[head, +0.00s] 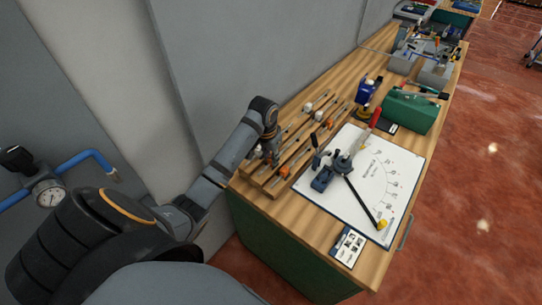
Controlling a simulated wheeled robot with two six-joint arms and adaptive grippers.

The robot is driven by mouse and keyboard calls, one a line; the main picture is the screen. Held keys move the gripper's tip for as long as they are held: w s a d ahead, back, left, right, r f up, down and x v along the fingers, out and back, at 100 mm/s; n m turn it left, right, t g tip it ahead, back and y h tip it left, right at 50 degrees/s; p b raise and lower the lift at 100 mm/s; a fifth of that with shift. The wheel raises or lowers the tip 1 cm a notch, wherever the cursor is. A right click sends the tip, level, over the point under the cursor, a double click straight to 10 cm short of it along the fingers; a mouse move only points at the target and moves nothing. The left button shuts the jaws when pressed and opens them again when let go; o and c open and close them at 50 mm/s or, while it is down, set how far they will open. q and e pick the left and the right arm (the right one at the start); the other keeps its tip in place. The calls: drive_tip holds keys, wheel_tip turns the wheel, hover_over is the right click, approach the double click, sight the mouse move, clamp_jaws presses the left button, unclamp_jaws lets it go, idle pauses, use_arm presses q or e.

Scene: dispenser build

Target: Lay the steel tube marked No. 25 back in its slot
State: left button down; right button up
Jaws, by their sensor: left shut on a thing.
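A wooden slotted rack (262,180) lies on the near left part of the workbench, with several thin steel tubes (297,157) lying along it. Small white and orange pieces sit along the rack. My left arm reaches over the bench and bends down. My left gripper (269,158) is low over the rack's near left end, shut on what looks like a steel tube, mostly hidden by the fingers. The No. 25 marking is too small to read, and I cannot tell whether the held tube touches its slot. My right gripper is not in view.
Right of the rack, a white board (372,178) with an angle scale carries a blue bending tool (322,178) with a red-handled lever. A blue device (367,95) and a green box (407,112) stand behind. A printed card (348,247) lies at the front edge. A wall borders the bench's left.

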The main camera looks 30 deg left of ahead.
use_arm(q)
drive_tip(key=shift+f, duration=0.2)
drive_tip(key=c, duration=1.1)
unclamp_jaws()
drive_tip(key=shift+c, duration=0.2)
drive_tip(key=shift+o, duration=0.4)
drive_tip(key=shift+r, duration=0.1)
wheel_tip(320, 180, up, 7)
drive_tip(key=p, duration=0.9)
